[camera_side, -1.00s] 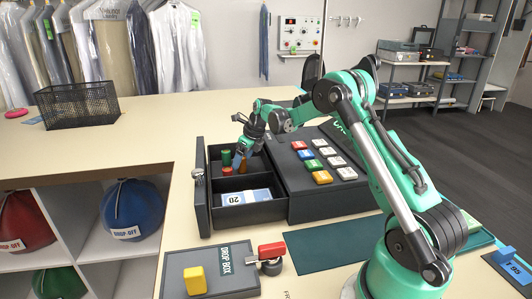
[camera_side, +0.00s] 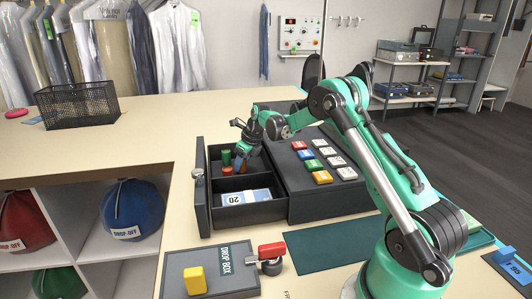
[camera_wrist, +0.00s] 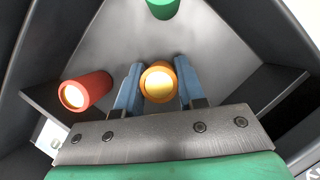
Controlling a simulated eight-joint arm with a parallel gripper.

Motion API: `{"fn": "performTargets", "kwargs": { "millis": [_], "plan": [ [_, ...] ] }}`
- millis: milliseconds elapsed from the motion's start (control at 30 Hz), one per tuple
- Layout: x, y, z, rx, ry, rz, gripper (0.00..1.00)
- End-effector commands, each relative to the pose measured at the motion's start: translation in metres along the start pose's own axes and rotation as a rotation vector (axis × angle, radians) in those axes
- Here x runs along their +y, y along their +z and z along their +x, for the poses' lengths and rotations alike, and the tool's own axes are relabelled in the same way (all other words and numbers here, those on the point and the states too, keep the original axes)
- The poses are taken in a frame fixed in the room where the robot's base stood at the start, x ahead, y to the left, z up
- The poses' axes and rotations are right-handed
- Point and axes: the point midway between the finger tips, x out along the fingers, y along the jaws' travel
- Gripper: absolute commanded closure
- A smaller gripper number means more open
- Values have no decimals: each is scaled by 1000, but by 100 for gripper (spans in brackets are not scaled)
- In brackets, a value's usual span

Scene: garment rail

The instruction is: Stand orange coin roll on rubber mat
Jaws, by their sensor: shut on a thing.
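The orange coin roll (camera_wrist: 159,84) sits between the two blue fingers of my gripper (camera_wrist: 158,70) in the wrist view, its round end facing the camera. My gripper is shut on it; in the side view my gripper (camera_side: 241,153) is inside the open drawer's far compartment, and it largely hides the roll there. Whether the roll touches the drawer floor is hard to tell. A green roll (camera_side: 226,158) and a red roll (camera_side: 227,170) are beside it in the same compartment. The dark teal rubber mat (camera_side: 335,245) lies flat and empty on the counter in front of the register.
The open drawer (camera_side: 203,205) has raised walls and a divider; banknotes (camera_side: 246,197) lie in its near compartment. The register (camera_side: 310,205) with coloured keys stands right of it. A grey drop box plate (camera_side: 205,270) with a yellow block and a red-handled stamp (camera_side: 271,255) are left of the mat.

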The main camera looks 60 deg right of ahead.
Motion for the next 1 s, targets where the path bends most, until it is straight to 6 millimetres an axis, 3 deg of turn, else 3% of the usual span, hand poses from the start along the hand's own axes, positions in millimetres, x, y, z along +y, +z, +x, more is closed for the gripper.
{"fn": "performTargets", "kwargs": {
  "millis": [267, 367, 700, 1000],
  "plan": [
    [0, 7, -16, 0, 0, 0, 100],
    [0, 14, -35, 0, 0, 0, 100],
    [0, 54, -132, 0, 0, 0, 100],
    [0, 73, -174, 0, 0, 0, 100]
  ]
}}
